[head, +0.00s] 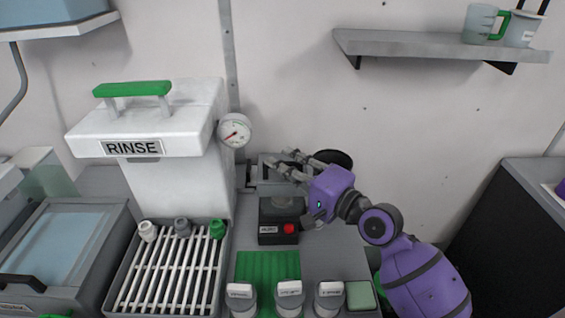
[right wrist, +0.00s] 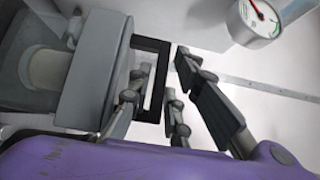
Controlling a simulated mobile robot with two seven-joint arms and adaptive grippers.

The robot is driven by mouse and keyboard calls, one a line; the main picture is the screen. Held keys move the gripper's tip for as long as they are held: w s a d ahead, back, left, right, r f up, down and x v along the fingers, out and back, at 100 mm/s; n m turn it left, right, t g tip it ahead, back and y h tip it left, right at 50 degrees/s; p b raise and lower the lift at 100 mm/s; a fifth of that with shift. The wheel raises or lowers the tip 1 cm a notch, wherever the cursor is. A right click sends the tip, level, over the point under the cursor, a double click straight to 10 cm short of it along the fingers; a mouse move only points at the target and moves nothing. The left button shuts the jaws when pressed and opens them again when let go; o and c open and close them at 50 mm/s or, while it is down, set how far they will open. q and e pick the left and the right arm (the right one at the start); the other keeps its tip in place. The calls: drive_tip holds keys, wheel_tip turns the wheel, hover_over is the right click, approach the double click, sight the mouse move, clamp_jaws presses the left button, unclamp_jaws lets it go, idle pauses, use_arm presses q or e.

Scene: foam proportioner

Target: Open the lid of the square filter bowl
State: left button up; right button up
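The square filter bowl's grey lid (head: 266,160) sits on a small dark unit (head: 275,238) with a red button, behind the green mat. The lid looks closed. In the right wrist view the grey lid (right wrist: 95,70) has a black square-loop handle (right wrist: 152,75) on its side, with the round bowl neck (right wrist: 42,70) beyond. My right gripper (head: 284,160) reaches in from the right over the lid. Its fingers are apart and show empty. In the right wrist view the fingertips (right wrist: 162,78) lie on both sides of the handle's outer bar; contact cannot be told. My left gripper is out of view.
A white RINSE station (head: 170,145) with a green handle stands left, with a pressure gauge (head: 234,131) beside the lid. A slatted rack (head: 170,275) and several labelled jars (head: 289,296) stand in front. A wall shelf (head: 435,44) hangs above right.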

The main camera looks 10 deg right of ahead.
drive_tip(key=shift+w+a, duration=0.25)
drive_tip(key=shift+w, duration=0.1)
drive_tip(key=shift+c, duration=0.5)
clamp_jaws()
drive_tip(key=shift+w, duration=0.1)
